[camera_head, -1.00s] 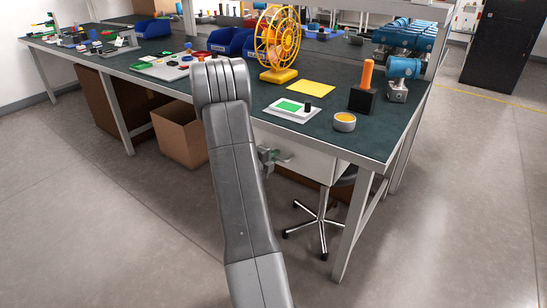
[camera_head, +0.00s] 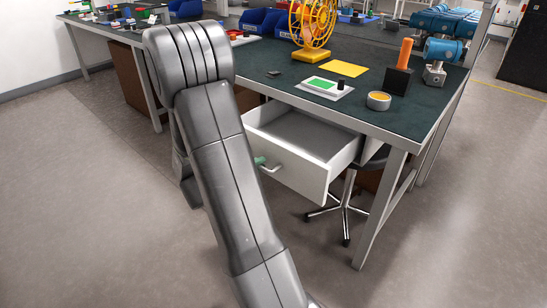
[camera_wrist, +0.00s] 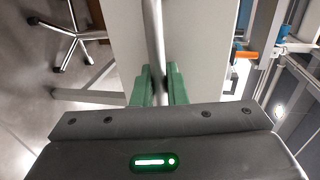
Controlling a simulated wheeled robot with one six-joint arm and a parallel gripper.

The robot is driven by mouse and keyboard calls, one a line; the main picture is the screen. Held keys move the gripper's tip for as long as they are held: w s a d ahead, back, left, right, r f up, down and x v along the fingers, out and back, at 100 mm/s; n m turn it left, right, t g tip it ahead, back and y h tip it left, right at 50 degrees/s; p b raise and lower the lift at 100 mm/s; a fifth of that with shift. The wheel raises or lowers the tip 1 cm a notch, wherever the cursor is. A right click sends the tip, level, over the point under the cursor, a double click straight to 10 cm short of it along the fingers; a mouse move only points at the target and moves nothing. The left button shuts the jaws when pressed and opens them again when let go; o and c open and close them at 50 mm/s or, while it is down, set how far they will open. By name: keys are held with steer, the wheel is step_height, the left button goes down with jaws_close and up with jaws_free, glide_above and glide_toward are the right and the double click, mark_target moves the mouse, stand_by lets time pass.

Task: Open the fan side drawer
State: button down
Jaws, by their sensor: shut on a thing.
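The drawer (camera_head: 305,178) under the workbench is pulled well out, and its white front and empty-looking grey inside show in the head view. Its bar handle (camera_head: 270,169) sits on the front panel. In the wrist view the handle (camera_wrist: 156,35) runs between the green fingers of my gripper (camera_wrist: 160,82), which is shut on it. In the head view only a green bit of my gripper (camera_head: 260,161) shows beside the handle, the rest hidden behind my arm. The yellow fan (camera_head: 312,28) stands on the bench above.
The workbench (camera_head: 300,88) carries a white pad with a green patch (camera_head: 322,84), a yellow sheet (camera_head: 345,68), a round tin (camera_head: 379,100) and a black block with an orange handle (camera_head: 399,75). The front floor is clear.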

steer(key=shift+f+v, duration=0.2)
steer(key=shift+v, duration=0.65)
steer(key=shift+f+v, duration=0.15)
steer(key=shift+v, duration=0.7)
steer(key=c, duration=1.5)
jaws_free()
steer(key=shift+a, duration=0.1)
steer(key=shift+c, duration=0.2)
steer(key=p+v, duration=0.2)
steer(key=v, duration=1.2)
steer(key=shift+p, duration=0.35)
steer(key=b+x, duration=0.2)
steer(key=x, duration=1.2)
steer(key=shift+b, duration=0.4)
steer(key=shift+w, duration=0.1)
